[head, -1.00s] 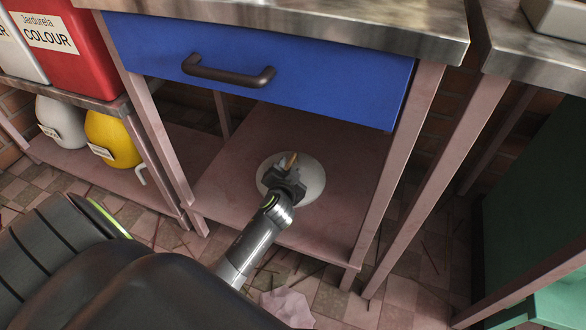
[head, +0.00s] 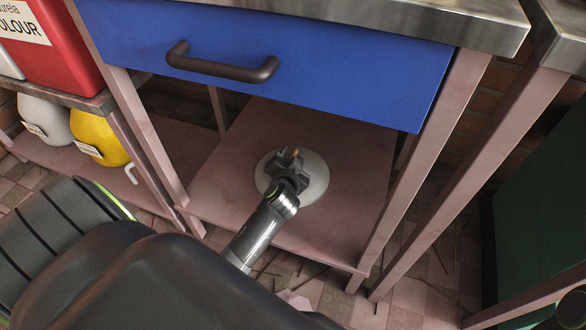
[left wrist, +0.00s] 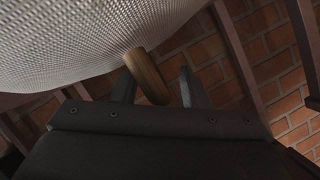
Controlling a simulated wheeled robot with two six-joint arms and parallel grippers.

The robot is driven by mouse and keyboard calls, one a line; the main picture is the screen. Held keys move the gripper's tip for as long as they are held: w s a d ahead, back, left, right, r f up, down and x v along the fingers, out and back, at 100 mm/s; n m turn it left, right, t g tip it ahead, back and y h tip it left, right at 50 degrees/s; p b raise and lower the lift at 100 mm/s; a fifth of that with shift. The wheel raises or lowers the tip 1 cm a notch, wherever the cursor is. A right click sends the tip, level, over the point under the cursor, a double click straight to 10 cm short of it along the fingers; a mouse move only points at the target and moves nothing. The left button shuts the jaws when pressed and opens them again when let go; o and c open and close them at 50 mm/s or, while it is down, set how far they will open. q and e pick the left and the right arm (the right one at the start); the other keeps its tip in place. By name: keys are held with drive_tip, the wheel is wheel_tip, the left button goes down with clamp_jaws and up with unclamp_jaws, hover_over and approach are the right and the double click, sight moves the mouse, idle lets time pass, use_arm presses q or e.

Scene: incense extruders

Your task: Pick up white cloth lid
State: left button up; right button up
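The white cloth lid (head: 316,180) is a pale round disc on the lower shelf under the blue drawer. In the left wrist view its woven white cloth (left wrist: 70,35) fills the upper left, with a brown wooden handle (left wrist: 147,75) sticking out. My left gripper (head: 290,160) is over the lid and hides part of it. In the wrist view the left gripper (left wrist: 158,82) has its fingers apart, with the handle between them. The handle lies nearer the left finger, with a gap to the right one. Contact cannot be told. My right gripper does not show.
The lower shelf (head: 250,130) is otherwise clear around the lid. Above it is a blue drawer (head: 340,60) with a dark handle (head: 222,68); table legs stand at both sides. Yellow (head: 97,138) and white (head: 45,120) containers stand on the left shelf.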

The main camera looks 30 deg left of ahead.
use_arm(q)
drive_tip(key=shift+w, duration=0.1)
clamp_jaws()
idle(0.3)
drive_tip(key=shift+r, duration=0.1)
drive_tip(key=shift+r, duration=0.1)
